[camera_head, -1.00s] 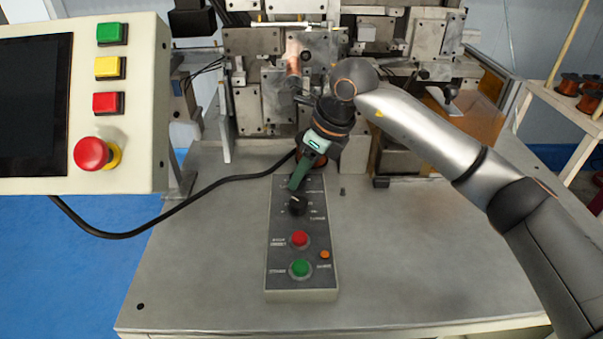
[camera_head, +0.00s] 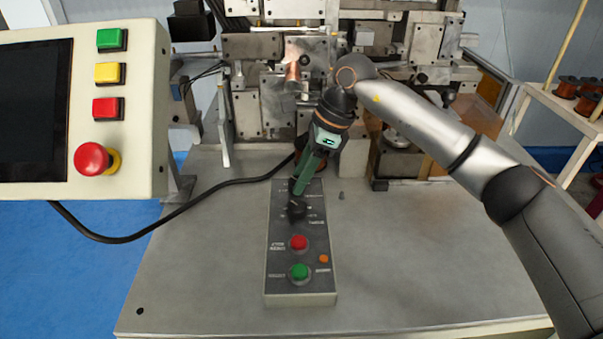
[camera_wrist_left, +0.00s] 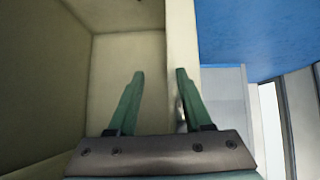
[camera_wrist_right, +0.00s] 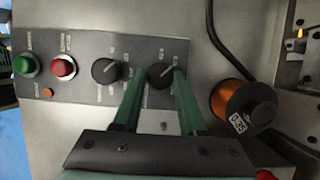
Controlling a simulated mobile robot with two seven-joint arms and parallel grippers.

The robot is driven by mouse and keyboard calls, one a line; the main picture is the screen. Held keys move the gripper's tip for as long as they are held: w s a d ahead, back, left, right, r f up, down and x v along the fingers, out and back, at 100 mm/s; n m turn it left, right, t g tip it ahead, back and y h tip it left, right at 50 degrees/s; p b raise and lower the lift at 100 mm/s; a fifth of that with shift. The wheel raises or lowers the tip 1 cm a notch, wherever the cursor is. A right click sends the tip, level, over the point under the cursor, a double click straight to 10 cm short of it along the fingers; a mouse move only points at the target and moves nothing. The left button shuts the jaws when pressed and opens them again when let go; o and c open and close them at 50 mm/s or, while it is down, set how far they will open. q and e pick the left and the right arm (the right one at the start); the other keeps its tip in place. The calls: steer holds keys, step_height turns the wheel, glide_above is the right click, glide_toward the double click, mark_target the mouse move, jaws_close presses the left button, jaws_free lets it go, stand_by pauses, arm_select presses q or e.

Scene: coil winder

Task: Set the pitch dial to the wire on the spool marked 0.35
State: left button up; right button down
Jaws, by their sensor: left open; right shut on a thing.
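The black control panel (camera_head: 284,250) on the machine table carries two black dials. My right gripper (camera_wrist_right: 152,78) is shut on the far dial (camera_wrist_right: 160,75), with its fingers on either side of the knob. In the head view the right gripper (camera_head: 298,188) hides this dial. The near dial (camera_head: 296,211) is free; it also shows in the right wrist view (camera_wrist_right: 106,71). The print around both dials is too small to read. A copper wire spool (camera_wrist_right: 232,98) with a white tag, apparently 0.35, stands beside the panel's end. My left gripper (camera_wrist_left: 159,78) is open and empty.
A red button (camera_head: 299,242), a green button (camera_head: 299,271) and a small orange lamp (camera_head: 323,258) sit on the panel's near half. A control box (camera_head: 138,120) stands at left. A black cable (camera_head: 185,203) crosses the table. More spools (camera_head: 568,88) stand on the right shelf.

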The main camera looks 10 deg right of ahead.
steer(key=shift+c, duration=2.3)
jaws_free()
steer(key=w+v, duration=0.1)
steer(key=v, duration=1.1)
steer(key=shift+s+r, duration=0.35)
steer(key=shift+s, duration=0.2)
